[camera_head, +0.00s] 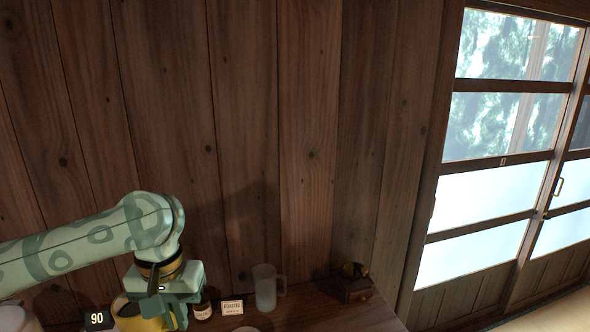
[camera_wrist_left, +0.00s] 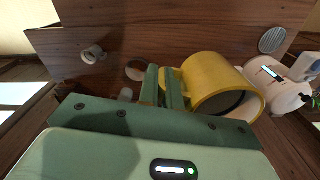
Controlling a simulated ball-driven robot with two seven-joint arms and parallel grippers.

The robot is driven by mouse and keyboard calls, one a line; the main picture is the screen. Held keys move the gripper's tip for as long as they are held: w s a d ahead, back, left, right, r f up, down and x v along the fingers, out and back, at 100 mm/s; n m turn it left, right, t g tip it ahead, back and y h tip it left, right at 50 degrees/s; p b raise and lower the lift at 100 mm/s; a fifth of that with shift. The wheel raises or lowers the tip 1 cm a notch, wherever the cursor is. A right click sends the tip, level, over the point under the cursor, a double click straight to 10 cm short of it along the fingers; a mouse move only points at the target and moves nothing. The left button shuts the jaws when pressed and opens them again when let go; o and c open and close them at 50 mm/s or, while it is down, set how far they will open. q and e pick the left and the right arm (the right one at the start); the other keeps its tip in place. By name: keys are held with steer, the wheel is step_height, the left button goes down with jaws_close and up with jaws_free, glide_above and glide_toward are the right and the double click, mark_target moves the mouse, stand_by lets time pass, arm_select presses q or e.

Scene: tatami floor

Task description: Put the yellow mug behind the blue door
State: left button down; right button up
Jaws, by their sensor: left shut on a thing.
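The yellow mug (camera_head: 130,322) is at the bottom left of the head view, partly hidden by my left gripper (camera_head: 160,307) and cut by the frame edge. In the left wrist view, the mug (camera_wrist_left: 212,76) lies to the right of the fingers, its dark opening partly showing. My left gripper (camera_wrist_left: 167,88) is shut on the mug at its handle side. I cannot tell whether the mug touches the wooden counter (camera_head: 308,318). No blue door shows in either view. My right gripper is not in view.
On the counter are a black "90" sign (camera_head: 98,319), a small jar (camera_head: 202,309), a white label card (camera_head: 232,308), a clear glass mug (camera_head: 265,289) and a dark grinder (camera_head: 352,289). A plank wall (camera_head: 240,130) stands behind. Glazed wooden sliding doors (camera_head: 485,190) are at right.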

arm_select(q)
step_height(320, 180, down, 13)
steer(key=b, duration=1.1)
steer(key=shift+m, duration=0.3)
steer(key=s, duration=0.1)
steer(key=s+r, duration=0.1)
steer(key=s, duration=0.1)
steer(key=s+r, duration=0.1)
steer(key=shift+s+a+r, duration=0.1)
steer(key=shift+s+a, duration=0.05)
steer(key=shift+a, duration=0.15)
